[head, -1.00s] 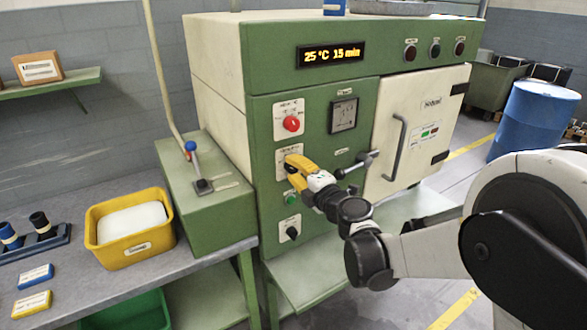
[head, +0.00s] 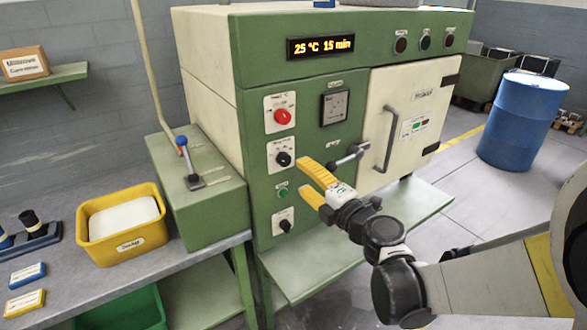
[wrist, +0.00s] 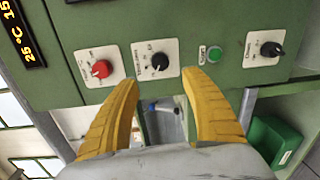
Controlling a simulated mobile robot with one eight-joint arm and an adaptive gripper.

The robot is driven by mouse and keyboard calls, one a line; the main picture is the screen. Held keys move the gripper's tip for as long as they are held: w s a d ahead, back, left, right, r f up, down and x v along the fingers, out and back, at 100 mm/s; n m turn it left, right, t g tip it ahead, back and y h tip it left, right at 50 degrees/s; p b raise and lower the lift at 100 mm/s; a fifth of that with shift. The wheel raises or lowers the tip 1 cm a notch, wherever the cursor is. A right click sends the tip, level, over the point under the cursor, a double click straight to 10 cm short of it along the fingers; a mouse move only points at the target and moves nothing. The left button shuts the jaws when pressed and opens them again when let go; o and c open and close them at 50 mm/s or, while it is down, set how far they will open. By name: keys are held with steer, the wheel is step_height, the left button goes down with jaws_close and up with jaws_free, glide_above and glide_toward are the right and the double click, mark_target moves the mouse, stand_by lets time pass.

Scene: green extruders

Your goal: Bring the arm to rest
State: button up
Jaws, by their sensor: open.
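My gripper (head: 308,182) has yellow fingers, spread apart with nothing between them. In the head view it is in front of the green machine's (head: 240,110) control panel, apart from the knobs. In the wrist view my gripper (wrist: 163,105) points toward the panel, with a red knob (wrist: 101,69), a black knob (wrist: 160,62), a green button (wrist: 214,54) and another black knob (wrist: 271,49) beyond the fingertips. My arm reaches in from the right of the head view.
The machine's cream door (head: 415,115) is closed, with a handle (head: 390,140) beside my gripper. A lever box (head: 205,205) and a yellow bin (head: 122,225) stand to the left. A blue barrel (head: 524,120) stands on the floor at right. The display reads 25 °C 15 min.

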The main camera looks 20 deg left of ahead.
steer(key=shift+v, duration=1)
steer(key=w+d+r+m+t+h, duration=0.1)
steer(key=d+r+m+t+h, duration=0.1)
steer(key=d+r+m+h, duration=0.3)
steer(key=w+d+r+m+t+h, duration=0.15)
steer(key=d+m, duration=0.25)
steer(key=d, duration=0.4)
steer(key=d+r+m+t+h, duration=0.3)
steer(key=d+m, duration=0.1)
steer(key=d, duration=0.2)
steer(key=s+d+f+m+g+h, duration=0.25)
steer(key=s+d+m+h, duration=0.25)
steer(key=d+m, duration=0.45)
steer(key=s+d+f+m+g, duration=0.2)
steer(key=s+f, duration=0.4)
steer(key=s, duration=0.3)
steer(key=s+d+f+m+g+y, duration=0.1)
steer(key=s+f+m+g, duration=0.3)
steer(key=s, duration=0.6)
step_height(320, 180, down, 2)
steer(key=g, duration=0.2)
steer(key=shift+s+d+g, duration=0.3)
steer(key=shift+s+d, duration=0.05)
steer(key=shift+d, duration=0.05)
